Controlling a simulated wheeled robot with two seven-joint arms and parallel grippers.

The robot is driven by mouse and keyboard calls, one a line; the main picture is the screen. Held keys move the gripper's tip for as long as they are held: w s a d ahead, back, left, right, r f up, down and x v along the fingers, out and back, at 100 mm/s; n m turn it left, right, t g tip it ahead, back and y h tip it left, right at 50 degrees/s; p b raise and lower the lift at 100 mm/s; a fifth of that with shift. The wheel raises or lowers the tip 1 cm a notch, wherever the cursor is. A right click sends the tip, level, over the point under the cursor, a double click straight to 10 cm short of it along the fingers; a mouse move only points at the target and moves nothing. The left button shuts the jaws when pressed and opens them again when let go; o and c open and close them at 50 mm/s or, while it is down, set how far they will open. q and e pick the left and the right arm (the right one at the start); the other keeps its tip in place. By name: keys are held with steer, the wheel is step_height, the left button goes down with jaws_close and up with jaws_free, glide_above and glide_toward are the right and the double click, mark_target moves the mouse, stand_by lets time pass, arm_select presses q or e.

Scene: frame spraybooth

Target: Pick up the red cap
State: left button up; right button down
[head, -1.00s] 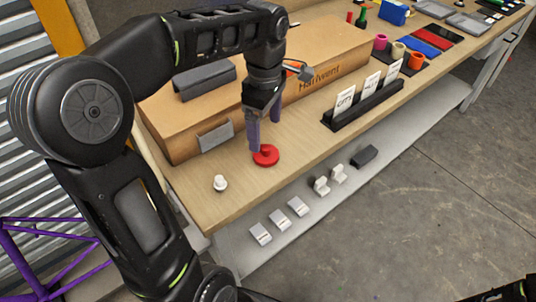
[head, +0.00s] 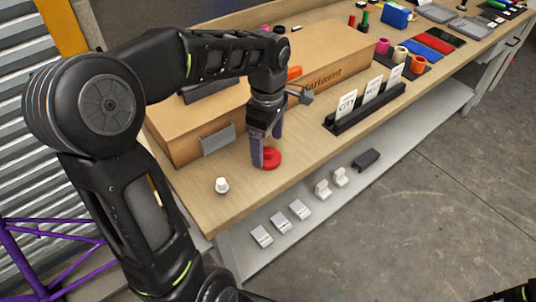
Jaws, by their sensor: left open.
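The red cap (head: 271,158) is a round red piece lying on the wooden bench top (head: 240,205), in front of the cardboard box. My left gripper (head: 264,156) points down at it from above. Its purple-grey fingers are open, and one finger covers part of the cap's left side. I cannot tell whether the fingers touch the cap. My right gripper is not visible; only a dark bit of my arm shows at the bottom right corner.
A small white knob-like piece (head: 222,185) stands left of the cap. A long cardboard box (head: 325,75) is behind. A black card holder (head: 365,108) stands to the right. White and grey blocks (head: 300,209) lie on the lower shelf (head: 245,260). Bare bench surrounds the cap's front.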

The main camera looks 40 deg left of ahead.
mark_target(268, 150)
arm_select(q)
steer(key=shift+f, duration=1.6)
steer(key=c, duration=1.4)
step_height(268, 150, up, 10)
steer(key=shift+r, duration=0.1)
